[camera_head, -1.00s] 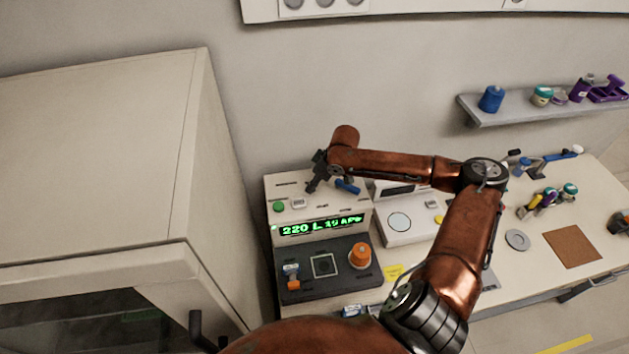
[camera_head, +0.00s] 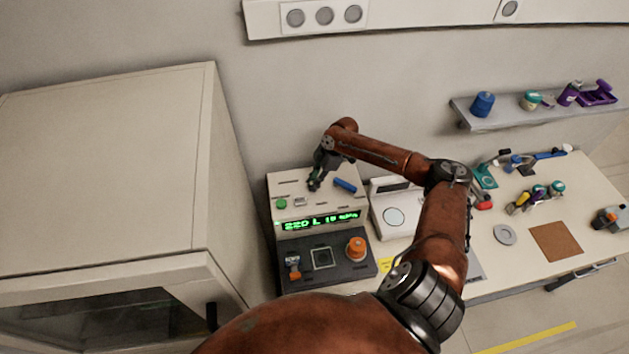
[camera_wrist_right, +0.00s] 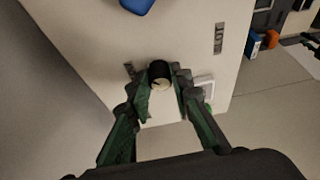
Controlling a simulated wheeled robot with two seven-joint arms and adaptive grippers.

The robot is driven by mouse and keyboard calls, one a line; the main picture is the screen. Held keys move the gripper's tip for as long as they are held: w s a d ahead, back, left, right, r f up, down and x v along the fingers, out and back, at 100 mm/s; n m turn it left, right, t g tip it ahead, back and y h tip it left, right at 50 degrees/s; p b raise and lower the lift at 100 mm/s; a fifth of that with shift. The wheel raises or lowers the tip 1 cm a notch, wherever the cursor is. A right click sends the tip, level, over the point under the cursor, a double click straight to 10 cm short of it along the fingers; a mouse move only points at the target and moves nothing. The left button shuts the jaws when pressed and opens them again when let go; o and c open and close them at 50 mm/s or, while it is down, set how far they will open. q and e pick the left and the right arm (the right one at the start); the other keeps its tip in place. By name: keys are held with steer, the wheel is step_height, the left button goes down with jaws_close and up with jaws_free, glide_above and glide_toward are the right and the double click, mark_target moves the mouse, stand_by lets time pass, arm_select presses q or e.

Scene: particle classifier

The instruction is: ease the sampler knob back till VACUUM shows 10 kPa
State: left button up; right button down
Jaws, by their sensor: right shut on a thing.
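The classifier console (camera_head: 275,236) stands on the bench left of centre, with a sloped top and a dark front panel. Its green display (camera_head: 320,221) seems to read 220 L and a two-digit kPa value starting with 1; the last digit is blurred. My right gripper (camera_head: 314,185) reaches down to the console's top. In the wrist view its fingers close around a small black knob (camera_wrist_right: 160,70), which I take for the sampler knob. The head view barely shows this knob behind the fingers. My left gripper is not in view.
A blue handle (camera_head: 345,185) lies close to the right gripper, and a green button (camera_head: 281,204) is to its left. An orange knob (camera_head: 356,246) is on the front panel. A tall cabinet (camera_head: 110,170) stands left; a white instrument (camera_head: 397,218) stands right.

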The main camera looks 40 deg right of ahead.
steer(key=shift+n, duration=0.4)
steer(key=c, duration=1.7)
jaws_free()
steer(key=shift+c, duration=0.2)
steer(key=shift+r, duration=0.1)
steer(key=v, duration=1.1)
steer(key=shift+d+r, duration=0.25)
steer(key=shift+r, duration=0.1)
steer(key=shift+w, duration=0.1)
